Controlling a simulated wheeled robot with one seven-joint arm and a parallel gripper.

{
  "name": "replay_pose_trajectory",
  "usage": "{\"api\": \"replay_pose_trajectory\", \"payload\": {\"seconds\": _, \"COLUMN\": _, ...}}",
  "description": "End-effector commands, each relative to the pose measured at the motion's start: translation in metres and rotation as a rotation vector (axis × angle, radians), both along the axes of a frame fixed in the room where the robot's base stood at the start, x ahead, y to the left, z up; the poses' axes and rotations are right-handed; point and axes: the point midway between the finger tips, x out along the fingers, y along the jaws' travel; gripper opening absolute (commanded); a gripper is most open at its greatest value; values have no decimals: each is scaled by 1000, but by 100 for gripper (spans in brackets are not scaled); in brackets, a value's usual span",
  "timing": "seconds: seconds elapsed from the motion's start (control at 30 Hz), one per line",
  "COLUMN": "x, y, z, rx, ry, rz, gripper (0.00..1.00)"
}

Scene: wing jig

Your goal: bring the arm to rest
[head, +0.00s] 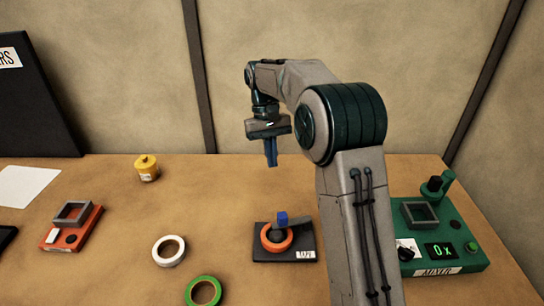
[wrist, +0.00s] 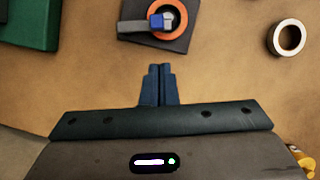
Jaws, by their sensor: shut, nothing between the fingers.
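My gripper (head: 271,153) hangs above the back middle of the table, pointing down, with its blue fingers together and nothing between them. It also shows in the wrist view (wrist: 160,70), shut and empty, clear of everything below. My arm is bent, rising at the right of the middle in the head view and reaching back and left to the gripper. It hides part of the table behind it.
Below stand a dark plate (head: 303,243) with an orange ring (head: 268,244), a white roll (head: 158,252), a green roll (head: 190,295), an orange device (head: 58,240), a yellow canister (head: 147,170) and a green mixer (head: 462,262). The table (head: 215,190) is bare under the gripper.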

Motion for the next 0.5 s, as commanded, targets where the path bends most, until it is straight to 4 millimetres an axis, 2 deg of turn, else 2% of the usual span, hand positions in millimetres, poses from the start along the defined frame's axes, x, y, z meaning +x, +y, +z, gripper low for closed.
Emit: {"api": "replay_pose_trajectory", "payload": {"seconds": 0.5, "x": -3, "y": -2, "z": 3, "rx": 1, "ry": -7, "rz": -3, "gripper": 0}}
